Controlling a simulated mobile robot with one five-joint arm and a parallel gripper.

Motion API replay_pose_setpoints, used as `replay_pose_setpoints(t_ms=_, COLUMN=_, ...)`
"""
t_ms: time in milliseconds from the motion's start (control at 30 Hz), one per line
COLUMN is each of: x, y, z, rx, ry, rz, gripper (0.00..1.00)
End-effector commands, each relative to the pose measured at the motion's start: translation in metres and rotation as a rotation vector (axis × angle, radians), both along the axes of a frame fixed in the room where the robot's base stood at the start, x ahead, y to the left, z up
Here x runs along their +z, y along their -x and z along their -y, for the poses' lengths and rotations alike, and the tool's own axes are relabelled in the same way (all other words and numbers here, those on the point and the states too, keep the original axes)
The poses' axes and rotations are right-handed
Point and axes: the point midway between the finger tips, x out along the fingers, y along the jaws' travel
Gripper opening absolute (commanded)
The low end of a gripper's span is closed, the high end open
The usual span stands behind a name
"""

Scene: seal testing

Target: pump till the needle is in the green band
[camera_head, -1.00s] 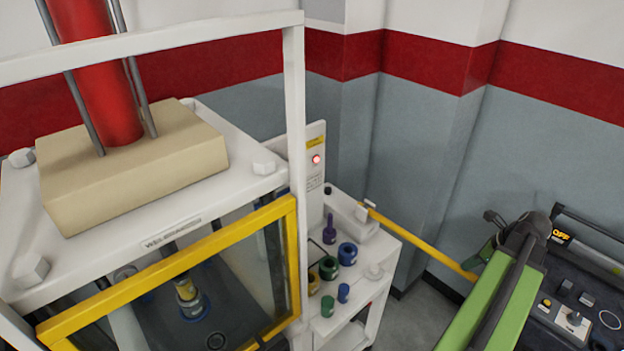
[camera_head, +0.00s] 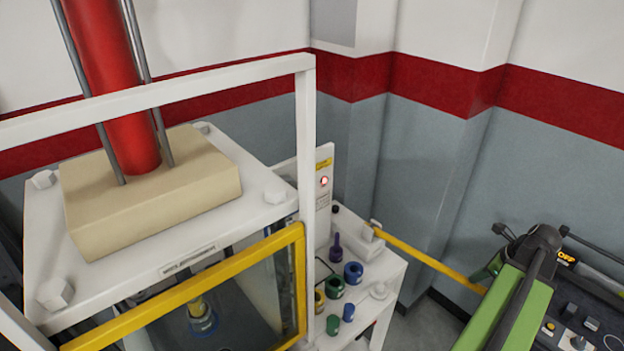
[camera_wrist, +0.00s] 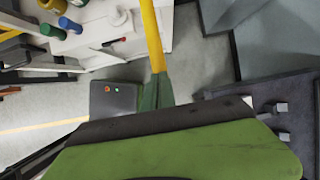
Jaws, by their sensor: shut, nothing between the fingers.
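A long yellow pump lever (camera_head: 425,258) runs from a white pump block (camera_head: 362,226) on a white bench, sloping down to the right. My gripper (camera_head: 490,270) is at the lever's far end, with its dark green fingers against or beside it. In the wrist view the lever (camera_wrist: 152,35) comes down to my gripper's dark green fingers (camera_wrist: 156,93). The fingers are shut with nothing between them; I cannot tell whether they press on the lever. No gauge face, needle or green band can be made out in either view.
A white test press with a yellow-framed window (camera_head: 195,290) stands left of the bench. A dark control panel (camera_head: 590,305) is at the right. A dark box (camera_wrist: 113,97) stands on the floor.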

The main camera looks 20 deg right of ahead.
Motion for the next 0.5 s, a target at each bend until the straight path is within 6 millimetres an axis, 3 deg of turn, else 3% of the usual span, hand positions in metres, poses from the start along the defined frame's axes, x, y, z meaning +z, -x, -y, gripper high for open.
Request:
replay_pose_setpoints(t_ms=33, x=0.020, y=0.000, z=0.000, rx=0.000, ry=0.000, rz=-0.001, gripper=0.00)
replay_pose_setpoints(t_ms=67, x=0.022, y=0.000, z=0.000, rx=0.000, ry=0.000, rz=-0.001, gripper=0.00)
replay_pose_setpoints(t_ms=500, x=0.003, y=0.000, z=0.000, rx=0.000, ry=0.000, rz=-0.001, gripper=0.00)
